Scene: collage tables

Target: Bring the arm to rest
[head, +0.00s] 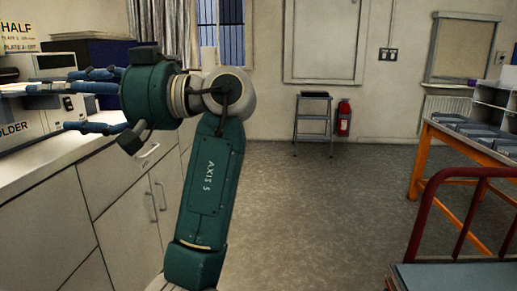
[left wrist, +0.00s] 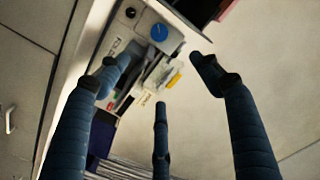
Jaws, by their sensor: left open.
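My left arm (head: 205,190) rises from the bottom of the head view, green with "AXIS 5" on its link, and bends left at a pale round joint. My left gripper (head: 62,100) reaches left over the counter (head: 60,150), its blue fingers spread apart. The left wrist view shows the gripper (left wrist: 152,82) with three fingers apart and nothing held between them. Below the fingers lie a device with a blue dial (left wrist: 159,32) and a tray of small items (left wrist: 155,72). Whether a finger touches anything is unclear. My right gripper is in neither view.
White cabinets (head: 130,210) run along the left under the counter. A step stool (head: 312,122) and a red fire extinguisher (head: 343,117) stand at the back wall. An orange table (head: 424,150) and a red-railed cart (head: 455,275) are at right. The middle floor is clear.

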